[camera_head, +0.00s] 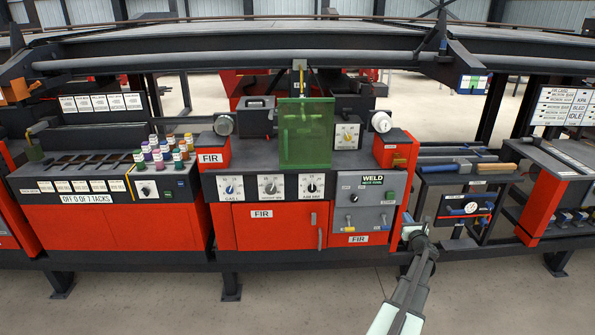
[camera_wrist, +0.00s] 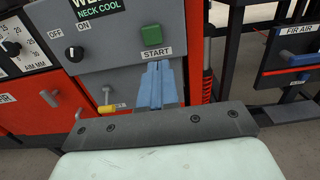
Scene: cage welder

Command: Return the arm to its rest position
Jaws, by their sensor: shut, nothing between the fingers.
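My gripper (camera_head: 414,232) is at the right edge of the weld control panel (camera_head: 372,214) in the head view, with my arm reaching up from the bottom. In the wrist view its blue fingers (camera_wrist: 157,68) are together, with nothing between them. They point at the grey panel (camera_wrist: 190,22), just below the green button (camera_wrist: 151,34) and its START label. I cannot tell whether the fingertips touch the panel.
A green translucent screen (camera_head: 306,133) hangs over the middle of the red bench. Coloured spools (camera_head: 165,150) stand at left. An air panel with a blue handle (camera_head: 465,209) is right of my gripper. The floor (camera_head: 500,290) in front is clear.

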